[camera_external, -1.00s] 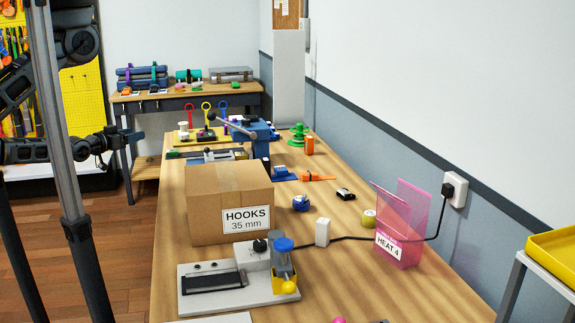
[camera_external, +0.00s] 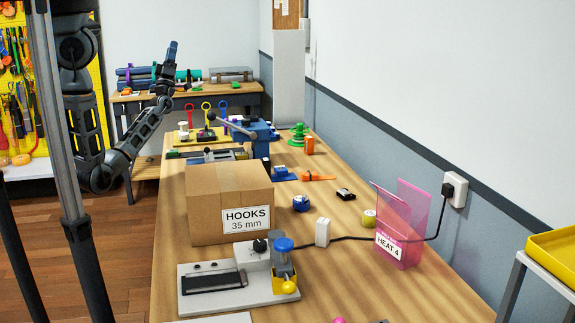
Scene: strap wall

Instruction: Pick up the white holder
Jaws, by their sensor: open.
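A small white upright block (camera_external: 322,232), which may be the white holder, stands on the wooden table right of the cardboard box. A black cable passes at its base. My arm reaches up at the left, and my gripper (camera_external: 172,50) is in the air at the table's far left, well away from the white block. It is open and looks empty, though its fingers are small in this view.
The cardboard box (camera_external: 229,203) labelled HOOKS stands left of the block. A pink clear stand (camera_external: 399,225) is to the right. A grey device with a blue knob (camera_external: 283,245) sits in front. A blue vise (camera_external: 250,131) stands farther back.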

